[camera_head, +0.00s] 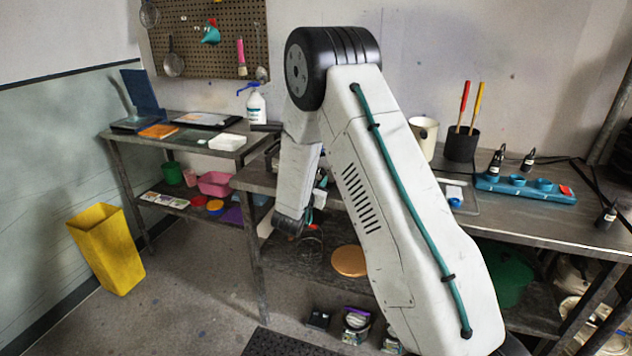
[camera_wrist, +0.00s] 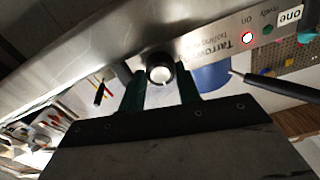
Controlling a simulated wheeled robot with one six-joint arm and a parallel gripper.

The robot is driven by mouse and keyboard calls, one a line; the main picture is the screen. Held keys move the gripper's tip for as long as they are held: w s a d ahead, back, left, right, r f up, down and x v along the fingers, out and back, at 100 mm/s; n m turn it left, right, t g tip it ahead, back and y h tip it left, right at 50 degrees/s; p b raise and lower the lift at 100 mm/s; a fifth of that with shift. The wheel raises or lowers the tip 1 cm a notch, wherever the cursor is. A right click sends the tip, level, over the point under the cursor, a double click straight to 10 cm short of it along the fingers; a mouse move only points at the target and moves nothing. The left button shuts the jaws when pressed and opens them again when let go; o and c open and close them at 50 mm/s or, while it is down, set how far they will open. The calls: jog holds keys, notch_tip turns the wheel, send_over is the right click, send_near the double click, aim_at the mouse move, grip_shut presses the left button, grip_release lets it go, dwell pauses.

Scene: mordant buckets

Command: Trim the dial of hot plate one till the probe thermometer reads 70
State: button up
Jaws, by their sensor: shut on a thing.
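In the wrist view the metal front of hot plate one (camera_wrist: 200,52) runs across the top, upside down, with a label (camera_wrist: 289,14) reading "one". In the head view my arm hides the dial and fingertips. I cannot make out the probe thermometer's reading in either view.
In the head view a white pot (camera_head: 424,137), a black holder (camera_head: 461,146) and a blue rack (camera_head: 525,187) stand right of my arm. A yellow bin (camera_head: 105,248) stands left.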

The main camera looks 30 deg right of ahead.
jog(key=shift+m, duration=1.6)
jog(key=shift+s, duration=0.1)
jog(key=o, duration=1)
jog(key=v, duration=0.7)
jog(key=shift+s+a, duration=0.25)
jog(key=shift+a, duration=0.05)
